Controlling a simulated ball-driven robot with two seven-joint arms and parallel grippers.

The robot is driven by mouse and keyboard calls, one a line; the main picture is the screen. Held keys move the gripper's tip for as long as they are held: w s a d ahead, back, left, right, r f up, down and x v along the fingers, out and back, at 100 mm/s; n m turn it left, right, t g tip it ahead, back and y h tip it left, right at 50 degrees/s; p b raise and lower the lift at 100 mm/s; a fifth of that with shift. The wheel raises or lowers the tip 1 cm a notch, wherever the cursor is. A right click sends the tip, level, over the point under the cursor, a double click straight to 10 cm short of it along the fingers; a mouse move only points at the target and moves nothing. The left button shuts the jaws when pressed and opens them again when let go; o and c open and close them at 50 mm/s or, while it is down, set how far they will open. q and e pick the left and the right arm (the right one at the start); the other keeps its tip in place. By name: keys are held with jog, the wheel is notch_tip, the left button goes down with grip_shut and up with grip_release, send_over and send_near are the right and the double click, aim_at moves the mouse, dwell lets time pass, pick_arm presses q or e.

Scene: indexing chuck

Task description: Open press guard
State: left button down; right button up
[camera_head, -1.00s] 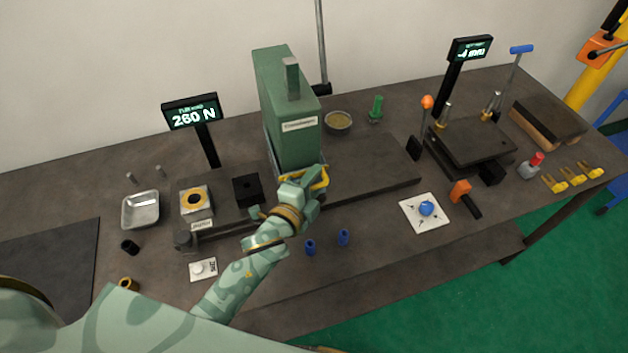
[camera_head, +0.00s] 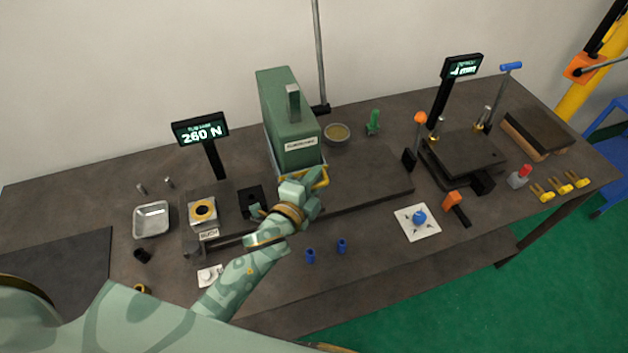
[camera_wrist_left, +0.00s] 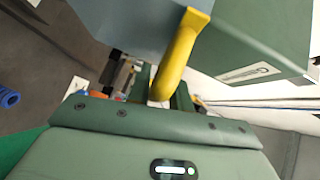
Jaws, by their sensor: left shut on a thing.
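The green press (camera_head: 288,115) stands at the back middle of the bench. Its guard is a pale, see-through bluish panel (camera_wrist_left: 125,22) at the press front, with a yellow handle (camera_head: 321,178) on its lower edge. The handle also shows close up in the left wrist view (camera_wrist_left: 178,58). My left gripper (camera_head: 312,188) is shut on this handle, just below the press label. My forearm and hand hide part of the press base. My right gripper is not in view.
A black block (camera_head: 250,202) and a yellow-ringed fixture (camera_head: 203,212) sit left of the press. A metal tray (camera_head: 152,219) lies further left. Blue pegs (camera_head: 310,256) stand near the front edge. The dark plate (camera_head: 370,180) right of the press is clear.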

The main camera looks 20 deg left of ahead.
pick_arm(q)
notch_tip(320, 180, up, 4)
jog(key=shift+f+p, duration=0.1)
jog(key=shift+p, duration=0.9)
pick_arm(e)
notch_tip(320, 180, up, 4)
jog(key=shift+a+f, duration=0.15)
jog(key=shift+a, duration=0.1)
pick_arm(q)
jog(key=c, duration=1.5)
grip_release()
jog(key=shift+o, duration=0.2)
jog(key=shift+s, duration=0.1)
jog(key=b+v, duration=0.1)
jog(key=v, duration=1.5)
jog(key=shift+s+b, duration=0.2)
jog(key=shift+b, duration=0.2)
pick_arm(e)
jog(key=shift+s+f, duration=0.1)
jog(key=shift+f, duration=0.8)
pick_arm(q)
jog(key=shift+f, duration=0.15)
